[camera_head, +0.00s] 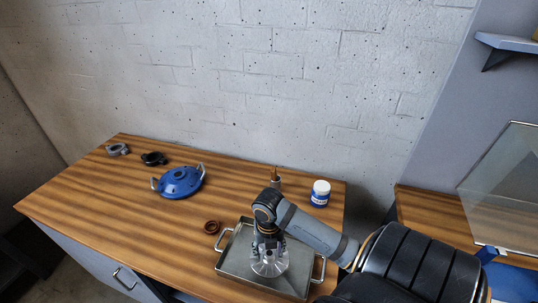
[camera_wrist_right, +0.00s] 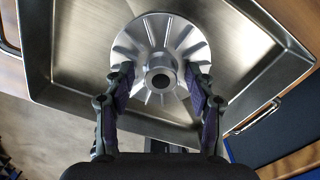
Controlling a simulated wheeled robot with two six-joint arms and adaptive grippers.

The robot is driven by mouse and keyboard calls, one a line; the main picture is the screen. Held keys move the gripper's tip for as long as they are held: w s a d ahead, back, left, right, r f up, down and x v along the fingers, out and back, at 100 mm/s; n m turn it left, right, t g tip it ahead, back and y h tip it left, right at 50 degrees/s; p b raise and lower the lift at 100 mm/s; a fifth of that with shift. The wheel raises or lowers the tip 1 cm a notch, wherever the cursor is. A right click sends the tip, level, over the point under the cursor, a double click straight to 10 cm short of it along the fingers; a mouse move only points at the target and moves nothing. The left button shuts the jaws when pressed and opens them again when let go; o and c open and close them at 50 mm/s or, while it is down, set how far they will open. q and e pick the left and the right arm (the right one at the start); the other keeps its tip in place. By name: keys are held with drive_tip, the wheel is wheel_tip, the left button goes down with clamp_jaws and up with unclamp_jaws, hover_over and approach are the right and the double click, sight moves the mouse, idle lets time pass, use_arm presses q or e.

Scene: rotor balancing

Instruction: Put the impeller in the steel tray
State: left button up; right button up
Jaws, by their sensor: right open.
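The silver impeller (camera_head: 268,268) lies in the steel tray (camera_head: 232,268), hub up. In the right wrist view the impeller (camera_wrist_right: 160,35) shows its radial vanes and central bore, resting inside the tray (camera_wrist_right: 80,40). My right gripper (camera_head: 268,240) is directly above the impeller. Its two fingers (camera_wrist_right: 160,88) are open, one on each side of the hub and apart from it. The gripper and arm hide part of the impeller and tray in the head view. My left gripper is not in view.
A blue housing cover (camera_head: 181,181) with grey handles lies at the back left, near a grey clamp (camera_head: 118,149) and a black clamp (camera_head: 153,158). A brown ring (camera_head: 212,227) is left of the tray. A white-and-blue jar (camera_head: 320,193) stands behind it. The table's left front is clear.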

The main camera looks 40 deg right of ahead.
sight(269, 251)
wheel_tip(269, 251, up, 12)
drive_tip(key=p, duration=0.1)
drive_tip(key=shift+r, duration=0.15)
idle(0.6)
